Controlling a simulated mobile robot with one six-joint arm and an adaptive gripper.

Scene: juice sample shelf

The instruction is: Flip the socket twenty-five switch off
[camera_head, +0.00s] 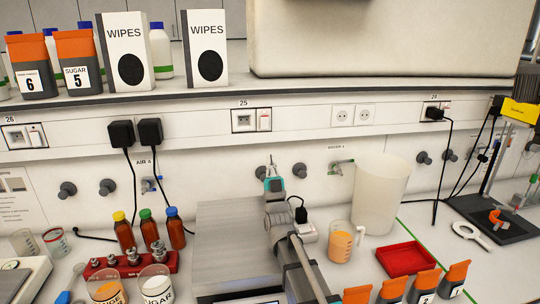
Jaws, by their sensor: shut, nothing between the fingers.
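The socket labelled 25 (244,121) is on the white wall strip below the upper shelf, at the middle of the head view. Its white switch (264,120) sits just right of the outlet, with a small reddish mark near its top. I cannot tell which way the switch is tipped. The outlet has no plug in it. My gripper (271,166) is shut and empty. In the picture it is below the switch and points up towards the wall, apart from the switch plate. Nothing hides the switch.
Black plugs (135,132) with cables sit left of socket 25. A double outlet (354,115) is to its right. Wall knobs and taps (342,166) flank my gripper. Amber bottles (149,230), a beaker of juice (340,242) and a large container (379,194) stand below.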

